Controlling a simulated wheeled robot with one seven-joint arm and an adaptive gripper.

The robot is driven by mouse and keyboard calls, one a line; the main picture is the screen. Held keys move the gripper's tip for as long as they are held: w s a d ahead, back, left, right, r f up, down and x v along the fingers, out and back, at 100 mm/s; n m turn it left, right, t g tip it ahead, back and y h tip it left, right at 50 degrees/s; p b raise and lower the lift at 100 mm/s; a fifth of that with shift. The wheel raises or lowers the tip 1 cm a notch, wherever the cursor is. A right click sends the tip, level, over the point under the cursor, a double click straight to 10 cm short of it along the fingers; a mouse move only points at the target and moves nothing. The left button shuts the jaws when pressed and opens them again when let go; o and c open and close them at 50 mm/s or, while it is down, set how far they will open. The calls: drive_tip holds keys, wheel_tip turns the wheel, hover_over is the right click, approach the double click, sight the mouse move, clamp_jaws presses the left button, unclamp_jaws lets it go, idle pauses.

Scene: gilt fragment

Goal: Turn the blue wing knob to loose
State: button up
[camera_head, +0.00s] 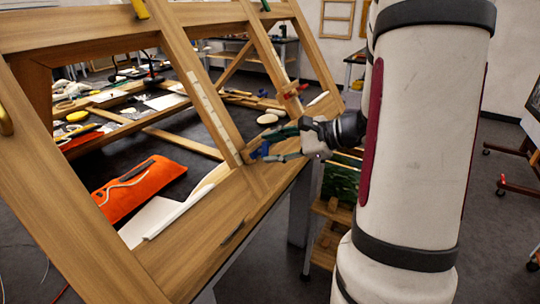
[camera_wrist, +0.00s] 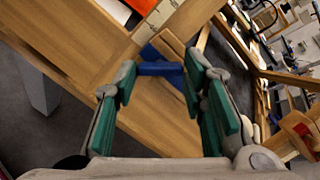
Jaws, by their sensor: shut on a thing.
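The blue wing knob (camera_head: 261,150) sits on the wooden frame, near the joint of a slanted upright and the lower rail. In the wrist view the blue wing knob (camera_wrist: 162,68) lies between the fingertips, with its wings pointing in different directions. My gripper (camera_head: 276,147) reaches it from the right. In the wrist view my gripper (camera_wrist: 160,72) has its green-padded fingers on either side of the knob and is shut on it. The fingers hide part of the knob's sides. I cannot read any loose or tight marking.
The large wooden frame (camera_head: 215,225) slopes across the view. A red clamp-like part (camera_head: 291,91) is on another upright to the right. An orange bag (camera_head: 138,188) lies behind the lower rail. Cluttered benches stand at the back.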

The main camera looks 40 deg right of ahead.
drive_tip(key=shift+a+n+g+h+b, duration=0.1)
drive_tip(key=shift+n+g+h+b, duration=0.35)
drive_tip(key=shift+n+b, duration=4.05)
drive_tip(key=shift+a+n+g+h+b, duration=0.1)
drive_tip(key=shift+n+g+h+b, duration=0.35)
drive_tip(key=shift+n+b, duration=4.05)
drive_tip(key=shift+n+g+h+b, duration=0.4)
drive_tip(key=shift+n+h+b, duration=0.1)
drive_tip(key=shift+n+b, duration=3.95)
drive_tip(key=shift+r+b, duration=0.1)
drive_tip(key=shift+b, duration=0.2)
drive_tip(key=o, duration=1.2)
drive_tip(key=shift+c, duration=0.2)
drive_tip(key=shift+r, duration=0.1)
drive_tip(key=shift+r, duration=0.1)
